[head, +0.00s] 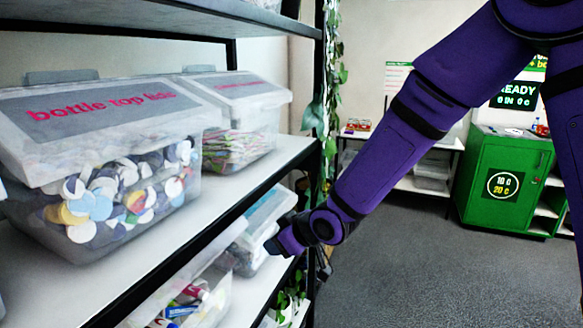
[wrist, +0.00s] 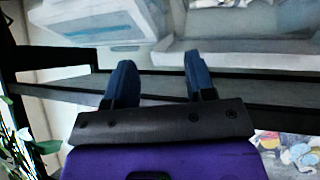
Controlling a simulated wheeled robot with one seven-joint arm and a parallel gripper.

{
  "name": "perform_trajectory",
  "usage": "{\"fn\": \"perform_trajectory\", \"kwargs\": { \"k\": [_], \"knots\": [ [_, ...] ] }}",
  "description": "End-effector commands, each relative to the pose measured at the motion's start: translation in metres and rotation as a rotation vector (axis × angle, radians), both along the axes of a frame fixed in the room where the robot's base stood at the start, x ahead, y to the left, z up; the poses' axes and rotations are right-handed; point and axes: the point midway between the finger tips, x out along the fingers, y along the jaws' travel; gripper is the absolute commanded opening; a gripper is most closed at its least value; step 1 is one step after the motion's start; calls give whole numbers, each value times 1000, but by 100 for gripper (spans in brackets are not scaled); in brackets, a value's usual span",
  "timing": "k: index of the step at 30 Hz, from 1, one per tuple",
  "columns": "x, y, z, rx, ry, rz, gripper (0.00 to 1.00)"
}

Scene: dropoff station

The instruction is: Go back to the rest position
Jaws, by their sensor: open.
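My gripper (wrist: 158,82) is open in the wrist view, with its two blue fingers apart and nothing between them. In the head view my purple arm reaches down to the left, and my gripper (head: 272,245) is at the shelf's front edge, close to a lidded bin (head: 262,230) on the lower shelf. The fingers are small there, and I cannot tell whether they touch the bin.
A black-framed shelf unit (head: 318,160) stands at left. Its upper board holds a bin of bottle top lids (head: 105,215) and another lidded bin (head: 238,142). Vines (head: 334,75) hang on its post. A green cabinet (head: 500,185) stands back right. Grey floor (head: 400,265) is clear.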

Motion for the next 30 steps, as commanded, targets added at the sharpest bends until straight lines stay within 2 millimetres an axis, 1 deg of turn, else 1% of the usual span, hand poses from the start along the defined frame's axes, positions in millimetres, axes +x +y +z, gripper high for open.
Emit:
{"fn": "perform_trajectory", "kwargs": {
  "k": [1,4,7,11,12,14,18,23,27,29,30],
  "knots": [
    [2,-18,15,-30,-5,-40,50],
    [2,-53,39,-87,5,-120,50],
    [-3,-87,61,-135,19,-202,50],
    [-16,-131,91,-183,45,-316,50],
    [-21,-144,99,-194,55,-351,50],
    [-30,-163,112,-209,70,-403,50],
    [-58,-205,138,-228,114,-524,50],
    [-97,-249,164,-229,174,-657,50],
    [-137,-280,181,-210,235,-763,50],
    [-156,-291,187,-198,265,-806,50],
    [-168,-298,190,-188,284,-833,50]
  ]
}}
